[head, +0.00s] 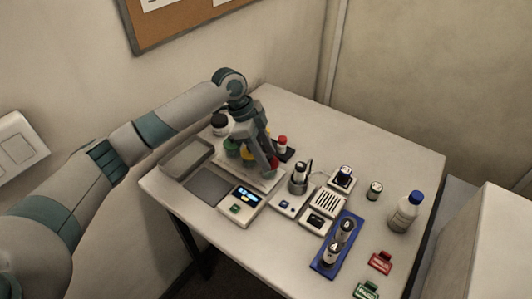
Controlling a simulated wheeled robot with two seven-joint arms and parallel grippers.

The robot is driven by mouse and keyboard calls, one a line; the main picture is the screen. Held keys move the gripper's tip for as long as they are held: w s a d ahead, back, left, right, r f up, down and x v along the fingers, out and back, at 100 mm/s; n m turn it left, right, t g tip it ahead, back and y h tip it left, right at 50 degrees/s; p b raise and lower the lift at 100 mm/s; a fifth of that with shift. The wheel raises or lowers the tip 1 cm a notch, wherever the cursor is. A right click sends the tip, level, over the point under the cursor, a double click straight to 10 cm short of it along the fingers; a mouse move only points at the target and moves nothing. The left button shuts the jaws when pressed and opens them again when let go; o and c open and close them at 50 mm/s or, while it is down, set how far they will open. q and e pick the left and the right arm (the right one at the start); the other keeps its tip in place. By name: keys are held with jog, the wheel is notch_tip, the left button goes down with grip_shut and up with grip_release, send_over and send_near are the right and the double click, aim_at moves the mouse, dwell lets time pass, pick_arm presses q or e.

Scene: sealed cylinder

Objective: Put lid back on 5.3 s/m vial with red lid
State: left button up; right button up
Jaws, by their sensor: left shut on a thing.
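My left gripper (268,166) reaches down over the back of the table. It is shut on a small red thing (274,161) that looks like a red lid, mostly hidden by the fingers. Just behind and right of it, a white vial with a red top (282,142) stands upright at a dark base (287,155). Whether this top is a separate lid is too small to tell. A green thing (232,147) and a yellow thing (247,155) lie left of the gripper, partly hidden by it. My right gripper is not in view.
A scale with a lit display (241,198) stands in front. A grey tray (187,155) is at left. Red (380,262) and green (366,290) tags lie at the front edge. The back right is clear.

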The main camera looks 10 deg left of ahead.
pick_arm(q)
jog(key=shift+p, duration=0.35)
dwell(0.6)
dwell(0.3)
jog(key=o, duration=1.7)
jog(key=shift+c, duration=0.2)
jog(key=shift+r, duration=0.15)
jog(key=shift+r+p, duration=3.25)
jog(key=shift+r, duration=0.15)
grip_shut()
